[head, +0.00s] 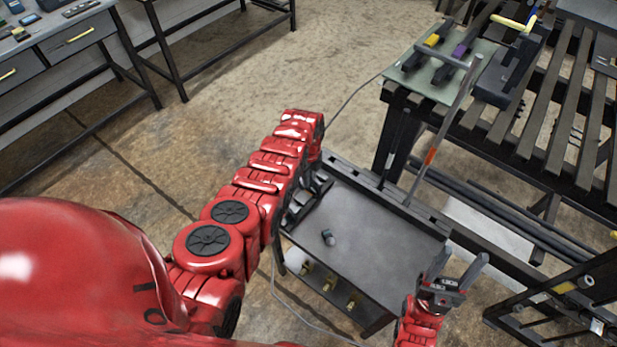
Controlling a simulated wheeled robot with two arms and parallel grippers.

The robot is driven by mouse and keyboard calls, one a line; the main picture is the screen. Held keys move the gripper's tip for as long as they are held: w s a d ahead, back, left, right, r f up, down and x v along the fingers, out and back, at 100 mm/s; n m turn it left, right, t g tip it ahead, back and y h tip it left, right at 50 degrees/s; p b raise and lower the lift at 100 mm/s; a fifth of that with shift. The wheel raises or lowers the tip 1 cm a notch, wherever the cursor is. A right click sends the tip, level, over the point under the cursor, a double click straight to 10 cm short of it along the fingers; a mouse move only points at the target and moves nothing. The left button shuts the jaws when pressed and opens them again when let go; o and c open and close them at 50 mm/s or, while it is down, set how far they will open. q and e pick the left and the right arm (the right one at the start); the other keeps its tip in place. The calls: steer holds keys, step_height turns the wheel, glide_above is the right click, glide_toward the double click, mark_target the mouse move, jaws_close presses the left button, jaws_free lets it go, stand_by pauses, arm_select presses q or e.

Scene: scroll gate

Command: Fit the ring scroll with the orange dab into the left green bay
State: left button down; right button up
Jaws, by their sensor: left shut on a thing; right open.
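A long grey rod with an orange dab (430,157) stands tilted at the back rim of a dark tray, its top reaching up beside the pale green plate (413,84). I cannot make out a ring on it. No clearly marked left green bay can be told; the plate carries dark bars with a yellow band (432,40) and a purple band (459,50). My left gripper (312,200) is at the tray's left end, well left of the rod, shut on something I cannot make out. My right gripper (462,268) is open and empty at the tray's right, below the rod.
A thin black rod (398,135) stands near the bench corner. Drawers and tables are at upper left.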

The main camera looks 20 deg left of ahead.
arm_select(q)
steer(key=shift+r, duration=0.1)
stand_by(0.6)
steer(key=shift+r+p, duration=1.4)
steer(key=shift+r, duration=0.05)
step_height(320, 180, up, 6)
steer(key=p, duration=0.6)
steer(key=shift+r, duration=0.2)
step_height(320, 180, up, 2)
steer(key=shift+r+p, duration=0.25)
steer(key=shift+p, duration=0.7)
steer(key=shift+s+f, duration=0.1)
